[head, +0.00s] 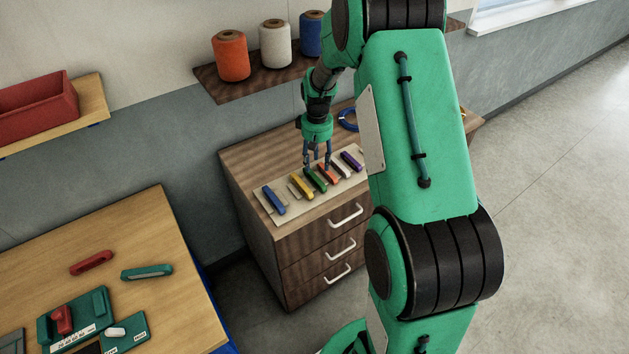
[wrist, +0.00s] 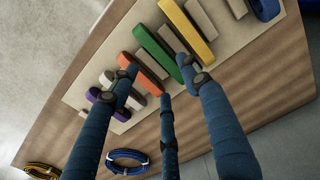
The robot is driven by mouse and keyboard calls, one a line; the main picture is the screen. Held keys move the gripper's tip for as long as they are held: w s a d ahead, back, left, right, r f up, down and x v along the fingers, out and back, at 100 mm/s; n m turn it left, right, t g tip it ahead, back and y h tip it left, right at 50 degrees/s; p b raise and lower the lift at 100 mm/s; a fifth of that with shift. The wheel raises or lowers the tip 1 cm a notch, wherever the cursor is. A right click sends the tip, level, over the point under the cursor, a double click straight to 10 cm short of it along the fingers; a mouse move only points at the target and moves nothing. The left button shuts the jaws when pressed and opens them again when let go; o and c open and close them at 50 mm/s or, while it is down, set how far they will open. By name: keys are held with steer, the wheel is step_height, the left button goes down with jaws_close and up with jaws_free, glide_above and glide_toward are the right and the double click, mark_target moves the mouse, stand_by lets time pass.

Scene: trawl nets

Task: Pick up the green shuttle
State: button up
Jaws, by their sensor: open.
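The green shuttle (head: 316,181) lies on a pale board (head: 264,206) on top of the wooden drawer cabinet, between a yellow shuttle (head: 301,185) and an orange shuttle (head: 328,173). In the wrist view the green shuttle (wrist: 157,50) runs diagonally, its near end close to my fingers. My gripper (head: 318,165) is above the board, with three blue fingers spread open and empty. In the wrist view my gripper (wrist: 162,76) has one fingertip over the orange shuttle (wrist: 138,72) and another at the green shuttle's near end. I cannot tell whether they touch.
The board also holds blue (head: 274,200), white (head: 338,166) and purple (head: 351,160) shuttles and pale blocks. A blue coil (head: 347,120) lies behind it. A shelf (head: 258,82) with thread spools is above. The left table (head: 158,225) holds red and teal pieces.

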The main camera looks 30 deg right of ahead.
mark_target(314, 179)
steer(key=shift+f, duration=0.65)
steer(key=shift+f, duration=0.1)
steer(key=shift+a+f+b, duration=0.15)
steer(key=shift+f+b, duration=0.3)
steer(key=shift+f, duration=2.05)
steer(key=c, duration=1.2)
